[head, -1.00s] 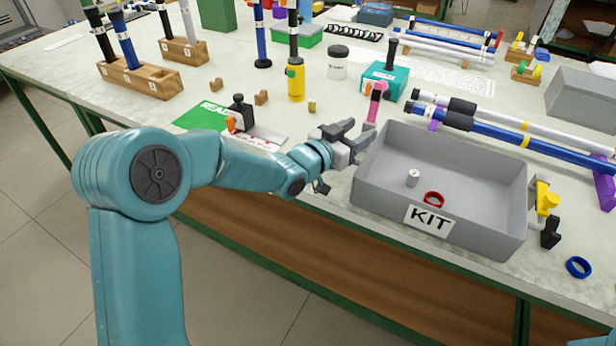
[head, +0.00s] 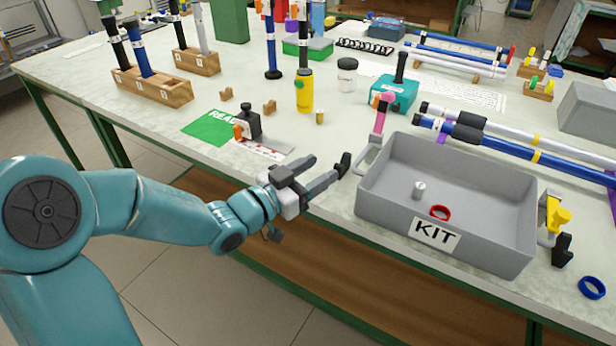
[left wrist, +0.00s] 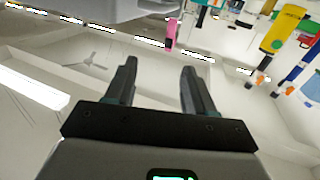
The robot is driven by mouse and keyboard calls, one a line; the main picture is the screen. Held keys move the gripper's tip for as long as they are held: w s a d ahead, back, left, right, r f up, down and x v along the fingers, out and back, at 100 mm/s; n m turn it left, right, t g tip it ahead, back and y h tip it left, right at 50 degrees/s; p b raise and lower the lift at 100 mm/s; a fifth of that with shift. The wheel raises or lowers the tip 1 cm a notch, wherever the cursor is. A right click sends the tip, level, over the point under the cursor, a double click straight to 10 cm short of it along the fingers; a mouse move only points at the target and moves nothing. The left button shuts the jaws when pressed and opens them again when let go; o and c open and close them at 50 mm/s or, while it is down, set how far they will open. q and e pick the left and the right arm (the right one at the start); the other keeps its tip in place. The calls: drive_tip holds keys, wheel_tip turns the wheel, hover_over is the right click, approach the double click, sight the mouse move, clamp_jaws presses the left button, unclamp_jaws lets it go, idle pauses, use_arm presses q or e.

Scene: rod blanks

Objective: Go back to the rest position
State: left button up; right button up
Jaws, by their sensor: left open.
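My left gripper (head: 328,173) is open and empty. In the head view it hangs off the front edge of the workbench, left of the grey KIT tray (head: 375,208), with its fingers pointing right. In the left wrist view its two fingers (left wrist: 158,85) stand apart with nothing between them. The KIT tray holds a small silver cylinder (head: 419,190) and a red ring (head: 440,213). My right gripper does not show.
A black-topped stop (head: 247,122) sits by a green READY mat (head: 207,127). Open floor lies before the bench.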

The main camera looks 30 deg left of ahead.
use_arm(q)
drive_tip(key=shift+v, duration=0.95)
